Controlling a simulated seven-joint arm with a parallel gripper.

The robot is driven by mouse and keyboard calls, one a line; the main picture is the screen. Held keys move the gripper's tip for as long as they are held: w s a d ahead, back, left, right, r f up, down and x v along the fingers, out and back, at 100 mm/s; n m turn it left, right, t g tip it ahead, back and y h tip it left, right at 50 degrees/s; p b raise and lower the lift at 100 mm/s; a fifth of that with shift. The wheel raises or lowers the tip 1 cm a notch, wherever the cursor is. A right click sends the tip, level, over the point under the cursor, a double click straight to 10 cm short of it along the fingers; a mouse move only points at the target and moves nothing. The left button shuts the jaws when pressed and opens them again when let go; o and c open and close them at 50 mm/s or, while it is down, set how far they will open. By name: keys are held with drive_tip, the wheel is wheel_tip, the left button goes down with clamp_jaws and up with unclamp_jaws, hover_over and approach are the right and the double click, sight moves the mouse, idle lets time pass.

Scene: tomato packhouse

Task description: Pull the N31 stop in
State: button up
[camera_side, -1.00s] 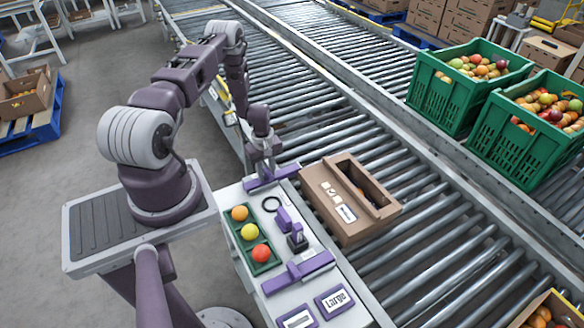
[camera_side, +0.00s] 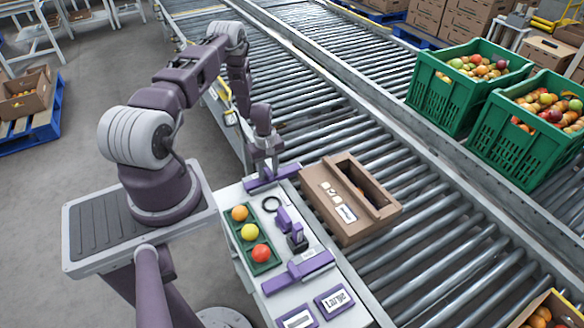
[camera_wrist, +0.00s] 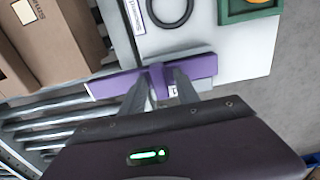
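A purple stop bar (camera_side: 288,173) lies across the far end of the grey bench, and its raised purple handle shows in the wrist view (camera_wrist: 157,80). A white label beside the handle is mostly covered, so I cannot read N31. My gripper (camera_side: 267,170) is low over this bar. In the wrist view my gripper's two fingers (camera_wrist: 160,82) stand either side of the handle, with a gap visible on the right. Whether either finger touches it is unclear. A second purple bar (camera_side: 316,264) with a handle lies across the near part of the bench.
Between the bars are a black ring (camera_side: 271,198), a purple upright piece (camera_side: 298,232) and a green tray (camera_side: 236,236) holding fruit. A cardboard box (camera_side: 335,228) stands right of the bench on the rollers. Label plates (camera_side: 334,301) lie at the near end.

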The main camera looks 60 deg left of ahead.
sight(266, 172)
drive_tip(key=shift+s+a+f, duration=0.2)
drive_tip(key=shift+s+f, duration=0.25)
drive_tip(key=shift+s, duration=0.1)
drive_tip(key=shift+w+d+r, duration=0.15)
drive_tip(key=shift+r, duration=2)
wheel_tip(266, 172, up, 7)
